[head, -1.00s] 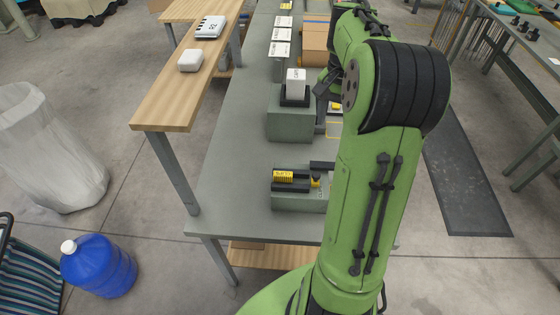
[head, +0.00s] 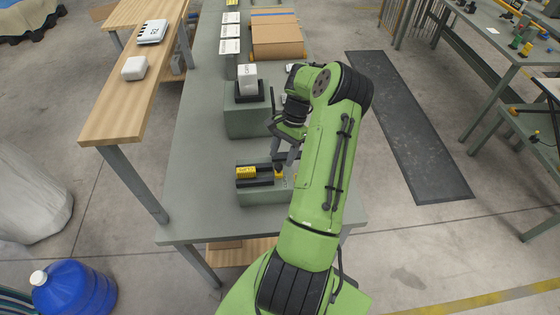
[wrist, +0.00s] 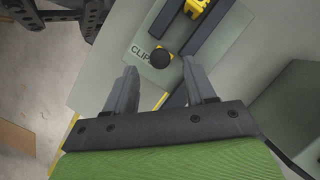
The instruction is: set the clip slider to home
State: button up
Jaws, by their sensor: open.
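The clip slider fixture (head: 262,196) is a grey-green block with dark rails on the table. A yellow labelled block (head: 246,172) sits at its left end, and the slider's small knob (head: 279,171) is toward the right. In the wrist view the round black knob (wrist: 161,59) stands beside the printed word "CLIP", with part of the yellow block (wrist: 196,8) at the top edge. My gripper (wrist: 159,67) is open and empty, its fingertips on either side of the knob in the picture. I cannot tell whether they touch it. It also shows in the head view (head: 283,158).
A taller grey-green stand (head: 246,122) with a white box (head: 247,77) is behind the fixture. A cardboard box (head: 277,36) lies farther back. A wooden bench (head: 128,103) runs along the left. The grey table's (head: 196,190) left front is clear.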

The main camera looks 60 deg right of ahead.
aim_at(279, 165)
jog(key=shift+x, duration=1.55)
jog(key=shift+c, duration=0.5)
grip_shut()
